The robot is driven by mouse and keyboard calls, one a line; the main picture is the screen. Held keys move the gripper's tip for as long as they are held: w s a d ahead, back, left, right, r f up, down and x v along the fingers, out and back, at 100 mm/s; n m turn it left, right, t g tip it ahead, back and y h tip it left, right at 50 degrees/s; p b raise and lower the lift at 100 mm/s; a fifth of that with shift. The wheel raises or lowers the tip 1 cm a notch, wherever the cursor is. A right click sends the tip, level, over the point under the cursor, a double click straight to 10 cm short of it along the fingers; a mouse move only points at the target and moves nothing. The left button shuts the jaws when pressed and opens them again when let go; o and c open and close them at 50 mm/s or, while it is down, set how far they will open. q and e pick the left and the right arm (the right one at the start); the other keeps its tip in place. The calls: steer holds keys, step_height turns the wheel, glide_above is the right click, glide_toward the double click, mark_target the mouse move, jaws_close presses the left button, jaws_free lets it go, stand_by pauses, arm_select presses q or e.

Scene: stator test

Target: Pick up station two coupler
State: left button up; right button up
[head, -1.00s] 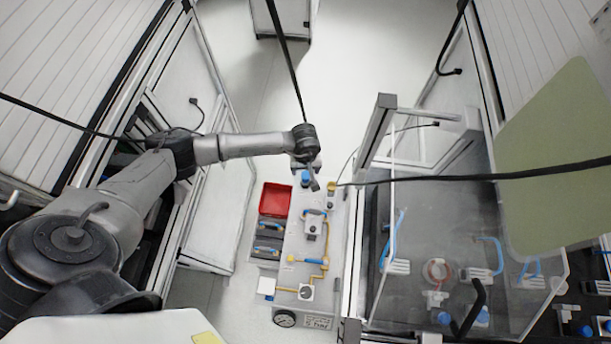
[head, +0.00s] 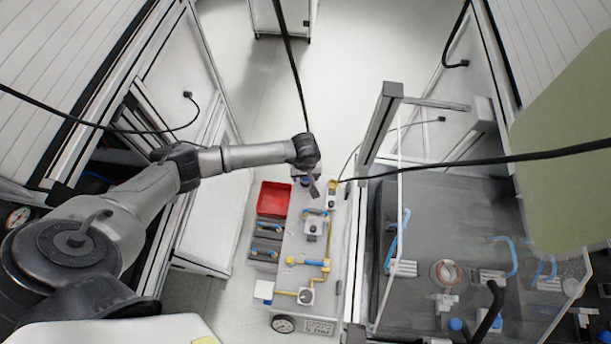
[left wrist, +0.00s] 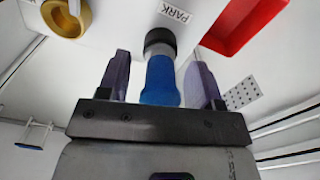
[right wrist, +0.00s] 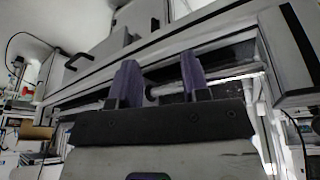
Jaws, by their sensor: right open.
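A blue coupler with a black collar (left wrist: 160,80) stands at the white cart's PARK label, seen in the left wrist view. My left gripper (left wrist: 165,80) is open, with one finger on each side of the coupler and a visible gap on both sides. In the head view the left gripper (head: 314,190) is over the far end of the cart and partly hides the coupler. No station number is readable on it. My right gripper (right wrist: 155,80) is open and empty, facing a grey machine frame. It is not in the head view.
The cart (head: 291,240) carries a red tray (head: 274,199), yellow pipework (head: 312,262) and a yellow ring (left wrist: 66,18) near the coupler. A clear-walled enclosure (head: 470,220) with blue hoses is on the right. Black cables hang across the head view.

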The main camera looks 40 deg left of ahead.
arm_select(q)
steer(key=c, duration=0.9)
steer(key=shift+r, duration=0.1)
